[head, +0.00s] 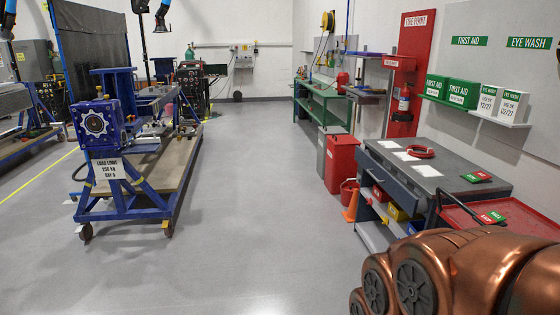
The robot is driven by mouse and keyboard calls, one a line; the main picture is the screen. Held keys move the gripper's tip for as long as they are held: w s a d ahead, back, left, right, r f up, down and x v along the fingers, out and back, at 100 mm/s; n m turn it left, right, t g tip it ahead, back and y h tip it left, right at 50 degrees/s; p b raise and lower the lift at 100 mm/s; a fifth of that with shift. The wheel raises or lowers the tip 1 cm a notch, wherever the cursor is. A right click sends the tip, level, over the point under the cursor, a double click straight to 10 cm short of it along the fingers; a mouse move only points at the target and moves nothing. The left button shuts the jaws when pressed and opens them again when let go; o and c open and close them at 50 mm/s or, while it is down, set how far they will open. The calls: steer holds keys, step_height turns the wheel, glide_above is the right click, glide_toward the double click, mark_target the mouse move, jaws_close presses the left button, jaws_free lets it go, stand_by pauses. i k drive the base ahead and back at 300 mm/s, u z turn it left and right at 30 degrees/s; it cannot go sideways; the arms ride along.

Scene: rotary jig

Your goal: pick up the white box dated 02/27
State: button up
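Two white boxes stand side by side on a white wall shelf (474,115) at the upper right, below the green EYE WASH sign (529,43). Both the left white box (488,99) and the right white box (511,104) have green EYE WASH lettering and a printed date. The dates are too small to tell apart surely; both look like 02/27. My gripper is out of view; only copper-coloured links of my arm show at the bottom right, well below the shelf.
Green first aid boxes (463,93) stand left of the white boxes. Below are a grey workbench cart (440,174) with a red ring (421,152), and a red tray (510,219). A blue rotary jig (97,124) stands left. The middle floor is clear.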

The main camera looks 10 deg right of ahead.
mark_target(513, 103)
steer(key=u, duration=0.05)
steer(key=i, duration=1.7)
steer(key=z, duration=0.6)
steer(key=i, duration=1.15)
steer(key=z, duration=1.75)
steer(key=i, duration=0.75)
steer(key=z, duration=0.6)
